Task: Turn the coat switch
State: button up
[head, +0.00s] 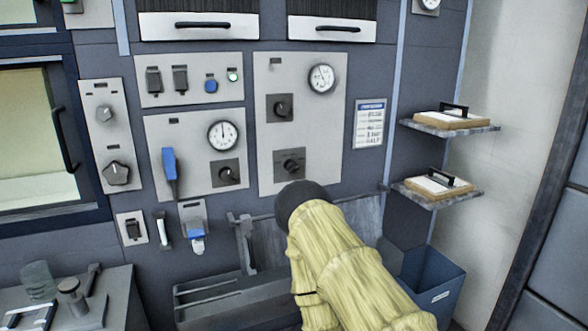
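The labels on the wall panels are too small to read, so I cannot tell which control is the coat switch. The tall right panel (334,128) has a gauge, an upper rotary switch (280,107) and a lower rotary switch (289,162). The middle panel has a gauge, a rotary switch (229,175) and a blue lever (170,168). The narrow left panel has two round knobs, the lower one (117,173) larger. My arm, in a yellow sleeve, reaches up from the lower right. Its dark rounded end is just below the lower right switch. No gripper fingers show.
Two shelves with handled boards (449,116) are at the right. A blue bin (430,280) stands below them. A grey trough (215,300) is under the panels. A bench (112,285) with a jar and a stamp-like tool is at lower left. A windowed door (40,140) is far left.

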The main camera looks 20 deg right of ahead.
aim_at(289, 165)
jog(key=k, duration=0.5)
jog(key=u, duration=1.3)
jog(key=i, duration=1.15)
jog(key=z, duration=1.95)
